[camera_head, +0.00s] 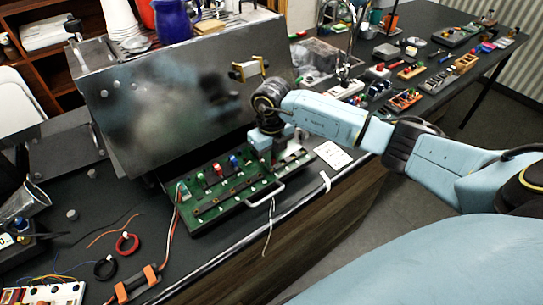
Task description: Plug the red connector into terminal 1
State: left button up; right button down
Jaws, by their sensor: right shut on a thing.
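My right gripper (275,157) points down over the right part of a green circuit board (240,185). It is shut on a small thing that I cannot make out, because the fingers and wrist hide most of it. A red connector-like piece (218,169) stands upright on the board, left of the gripper and apart from it. A blue piece (233,160) stands beside it. Dark terminal strips run along the board, but I cannot read their numbers. My left gripper is not in view.
A large grey metal housing (180,100) stands just behind the board. A silver handle (265,195) is at the board's front edge. Loose wires, a red ring (127,244) and a black ring (105,267) lie at left. A white card (332,155) lies right of the board.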

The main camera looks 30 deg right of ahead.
jog(key=shift+f+b, duration=0.55)
jog(key=shift+f, duration=0.1)
dwell(1.4)
jog(key=c, duration=1.3)
grip_release()
jog(key=shift+c, duration=0.2)
jog(key=shift+r, duration=0.1)
notch_tip(320, 180, up, 13)
jog(key=b, duration=0.1)
jog(key=shift+r, duration=0.15)
